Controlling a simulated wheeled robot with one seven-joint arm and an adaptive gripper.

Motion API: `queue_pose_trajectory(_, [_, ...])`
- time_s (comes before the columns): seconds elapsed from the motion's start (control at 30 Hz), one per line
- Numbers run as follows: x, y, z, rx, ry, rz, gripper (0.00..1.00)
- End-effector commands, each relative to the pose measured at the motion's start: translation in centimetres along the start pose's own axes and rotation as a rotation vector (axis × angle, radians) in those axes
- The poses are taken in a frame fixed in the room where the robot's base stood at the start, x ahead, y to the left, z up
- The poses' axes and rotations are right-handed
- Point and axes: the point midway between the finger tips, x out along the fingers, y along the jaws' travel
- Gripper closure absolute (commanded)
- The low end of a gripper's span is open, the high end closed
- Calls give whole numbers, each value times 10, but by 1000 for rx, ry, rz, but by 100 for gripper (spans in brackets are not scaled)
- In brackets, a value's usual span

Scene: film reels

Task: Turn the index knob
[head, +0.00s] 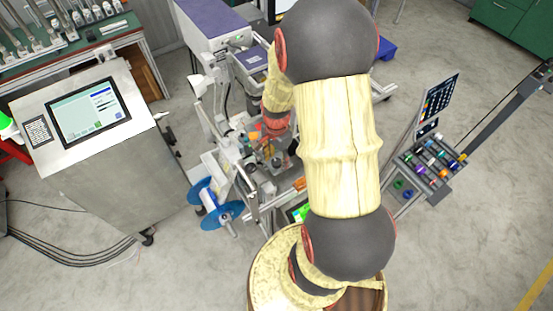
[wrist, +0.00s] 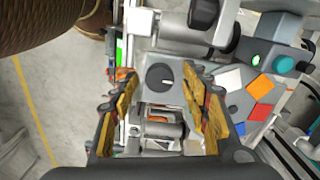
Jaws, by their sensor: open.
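A dark round knob (wrist: 158,76) with a short white pointer mark sits on a grey plate in the wrist view; it appears to be the index knob. The mark points to the right. My gripper (wrist: 161,80) is open, with its two yellow-padded fingers on either side of the knob in the picture. A gap shows between each finger and the knob, and nothing is held. I cannot tell how far the fingertips are from the plate. In the head view my arm covers much of the machine, and I cannot make out the knob there.
A metal roller block (wrist: 162,130) lies below the knob in the wrist view. A panel with coloured squares (wrist: 259,88) and a teal button (wrist: 285,66) is at the right. In the head view, a touchscreen console (head: 90,112) stands left and a parts rack (head: 430,168) right.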

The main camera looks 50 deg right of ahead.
Motion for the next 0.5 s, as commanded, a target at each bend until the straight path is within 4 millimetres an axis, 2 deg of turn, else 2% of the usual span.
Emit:
queue_pose_trajectory(0.07, [0,0,0,0,0,0,54])
queue_pose_trajectory(0.5, [0,0,0,0,0,1,79])
